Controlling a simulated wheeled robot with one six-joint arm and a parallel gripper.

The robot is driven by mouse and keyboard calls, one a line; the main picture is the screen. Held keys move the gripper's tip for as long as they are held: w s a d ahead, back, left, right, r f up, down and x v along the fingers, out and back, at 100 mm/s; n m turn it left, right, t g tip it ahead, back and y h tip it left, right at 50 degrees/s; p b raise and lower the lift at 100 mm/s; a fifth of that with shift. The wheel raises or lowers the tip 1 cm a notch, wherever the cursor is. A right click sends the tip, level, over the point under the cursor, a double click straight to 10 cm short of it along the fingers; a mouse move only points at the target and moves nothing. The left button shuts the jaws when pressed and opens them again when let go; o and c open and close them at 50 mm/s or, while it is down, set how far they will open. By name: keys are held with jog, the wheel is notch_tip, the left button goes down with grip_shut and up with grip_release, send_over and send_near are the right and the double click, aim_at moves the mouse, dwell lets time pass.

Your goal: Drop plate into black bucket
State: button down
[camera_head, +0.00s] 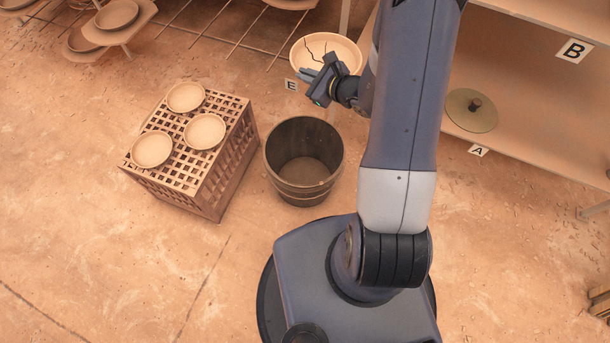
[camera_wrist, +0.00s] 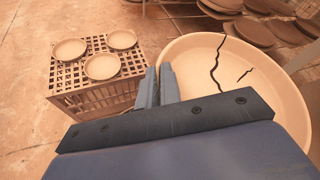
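A round, pale clay plate (camera_head: 340,47) with dark cracks is up at the top centre of the head view. It fills the right side of the wrist view (camera_wrist: 265,95), close to the camera. My gripper (camera_head: 309,75) has its fingers at the plate's near-left rim. In the wrist view the rim runs between the two fingers (camera_wrist: 158,75), which look shut on it. The dark round bucket (camera_head: 283,184) stands on the floor, below and nearer than the plate in the head view. It is open and looks empty. The bucket does not show in the wrist view.
A slatted crate (camera_head: 222,190) with three whole plates (camera_head: 152,149) on top stands left of the bucket. Racks with more plates (camera_head: 117,14) are at the back left. Shelving marked A and B (camera_head: 520,140) holds a disc (camera_head: 471,110) at right. Floor is free at lower left.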

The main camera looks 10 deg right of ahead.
jog(key=s+a+f+n+g+y+b, duration=0.1)
jog(key=f+b, duration=0.4)
jog(key=f, duration=0.6)
jog(key=s+a+f+n+g+y+b, duration=0.1)
jog(key=f+b, duration=0.5)
jog(key=f, duration=0.6)
jog(key=s+a+f+n+g+y+b, duration=0.1)
jog(key=s+f+b, duration=0.4)
jog(key=f, duration=0.6)
jog(key=shift+f+n+g+y, duration=0.3)
jog(key=shift+n+g+y, duration=0.2)
jog(key=shift+n, duration=0.4)
jog(key=c, duration=1.5)
grip_release()
jog(key=shift+c, duration=0.2)
jog(key=shift+d, duration=0.1)
jog(key=p+v, duration=0.2)
jog(key=v, duration=0.9)
jog(key=shift+w, duration=0.1)
